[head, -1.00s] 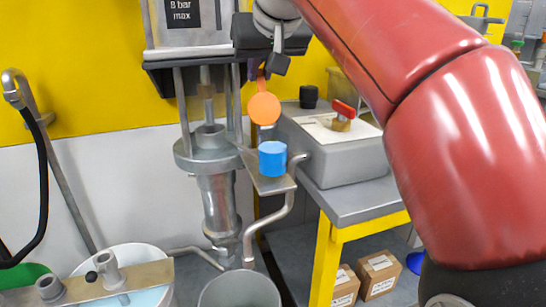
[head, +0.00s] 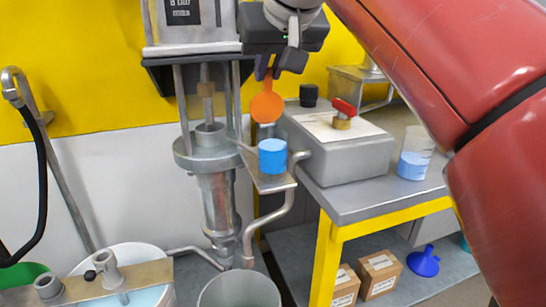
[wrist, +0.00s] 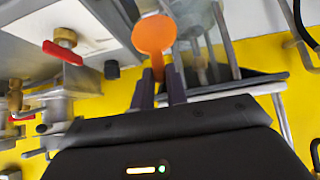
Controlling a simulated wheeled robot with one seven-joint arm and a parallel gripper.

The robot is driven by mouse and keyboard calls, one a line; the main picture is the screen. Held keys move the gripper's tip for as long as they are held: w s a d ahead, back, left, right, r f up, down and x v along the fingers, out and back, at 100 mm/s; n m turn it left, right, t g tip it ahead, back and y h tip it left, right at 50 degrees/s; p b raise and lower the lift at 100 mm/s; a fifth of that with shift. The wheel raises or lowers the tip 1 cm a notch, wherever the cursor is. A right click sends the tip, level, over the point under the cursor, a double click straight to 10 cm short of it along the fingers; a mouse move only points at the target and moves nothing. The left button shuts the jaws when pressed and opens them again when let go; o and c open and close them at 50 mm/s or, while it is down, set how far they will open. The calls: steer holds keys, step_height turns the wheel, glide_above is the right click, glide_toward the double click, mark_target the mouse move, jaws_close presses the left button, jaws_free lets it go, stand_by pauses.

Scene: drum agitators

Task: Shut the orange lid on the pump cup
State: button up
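The orange lid (head: 266,107) is a flat disc with a narrow tab. It hangs disc-down, roughly on edge, from my gripper (head: 266,72), whose dark fingers are on either side of the tab. The same lid (wrist: 153,35) shows in the wrist view, with its tab running down between the fingertips of my gripper (wrist: 160,75). The blue cup (head: 272,158) stands on a small metal bracket plate (head: 270,183), below and slightly in front of the lid. The lid is apart from the cup. The cup is not clear in the wrist view, which is blurred.
The metal pump (head: 210,160) stands just left of the cup. A grey box with a red-handled valve (head: 343,112) sits on the bench at right. A beaker (head: 413,155) is farther right. A bucket (head: 240,290) is below. Open air surrounds the lid's front.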

steer(key=shift+s+d, duration=0.15)
steer(key=shift+s, duration=0.4)
steer(key=shift+f, duration=0.1)
steer(key=shift+s+d+f+b, duration=0.2)
steer(key=shift+s+f+b, duration=0.1)
steer(key=shift+s+b, duration=0.25)
steer(key=shift+s+d+f+b, duration=0.15)
steer(key=shift+s+f+b, duration=0.15)
steer(key=shift+s, duration=0.45)
steer(key=shift+s+d+f+b, duration=0.15)
steer(key=shift+s+f+b, duration=0.3)
steer(key=shift+s+b, duration=0.15)
steer(key=shift+s+d+f+b, duration=0.15)
steer(key=shift+s+f+b, duration=0.3)
steer(key=shift+b, duration=0.1)
